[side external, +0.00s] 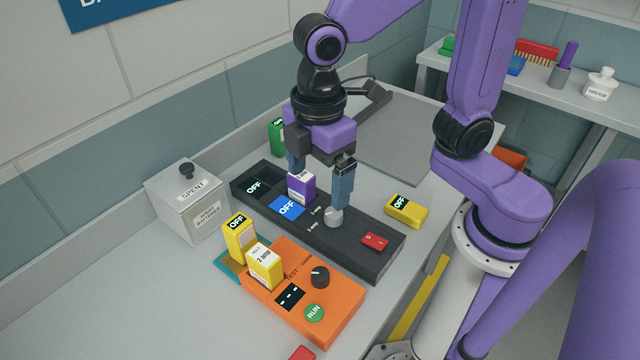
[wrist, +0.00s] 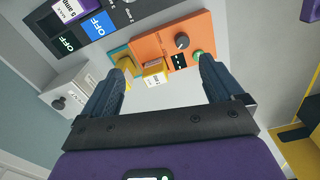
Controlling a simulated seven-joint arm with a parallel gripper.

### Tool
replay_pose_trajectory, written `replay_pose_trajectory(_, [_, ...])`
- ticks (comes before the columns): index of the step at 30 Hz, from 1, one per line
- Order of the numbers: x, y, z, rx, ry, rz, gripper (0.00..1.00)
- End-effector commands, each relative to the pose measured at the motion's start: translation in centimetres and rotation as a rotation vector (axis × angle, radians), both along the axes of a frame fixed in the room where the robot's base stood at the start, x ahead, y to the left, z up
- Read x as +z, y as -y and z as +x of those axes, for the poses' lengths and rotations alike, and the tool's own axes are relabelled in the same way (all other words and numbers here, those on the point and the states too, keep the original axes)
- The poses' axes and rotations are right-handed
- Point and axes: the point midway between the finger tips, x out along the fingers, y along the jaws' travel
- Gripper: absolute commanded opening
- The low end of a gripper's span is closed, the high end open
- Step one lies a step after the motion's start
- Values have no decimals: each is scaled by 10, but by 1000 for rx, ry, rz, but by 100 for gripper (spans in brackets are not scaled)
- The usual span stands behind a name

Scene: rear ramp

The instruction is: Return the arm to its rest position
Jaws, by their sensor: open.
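My gripper (side external: 318,188) points down with its fingers apart and nothing between them. It hangs in the air in front of the black charger (side external: 345,240) in the side view, where one finger overlaps the purple block. In the wrist view, the open fingers (wrist: 160,68) frame the near edge of the orange tester (wrist: 170,40). The purple block (side external: 302,187) stands upright in a slot of the charger, clear of both fingers in the wrist view (wrist: 70,8). Two yellow blocks (side external: 238,241) (side external: 264,268) stand upright at the tester's left end.
A grey SPENT box (side external: 190,208) stands left of the charger. A yellow block (side external: 405,212) lies right of it, and a green block (side external: 276,137) stands behind. A flat grey plate (side external: 405,135) lies at the back. A shelf (side external: 570,100) holds small items. The front-left bench is clear.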

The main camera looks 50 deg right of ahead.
Motion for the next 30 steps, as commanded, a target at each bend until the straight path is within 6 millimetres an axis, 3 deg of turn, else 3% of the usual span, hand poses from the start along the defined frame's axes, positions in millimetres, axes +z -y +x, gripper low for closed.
replay_pose_trajectory(1, [-2, 15, -9, -28, 1, 2, 94])
replay_pose_trajectory(9, [-15, 84, -59, -178, 1, 13, 94])
replay_pose_trajectory(15, [-24, 117, -88, -256, 1, 18, 94])
replay_pose_trajectory(27, [-27, 127, -98, -284, 0, 19, 94])
replay_pose_trajectory(29, [-27, 127, -98, -283, 0, 19, 78])
replay_pose_trajectory(30, [-27, 127, -98, -283, 0, 19, 64])
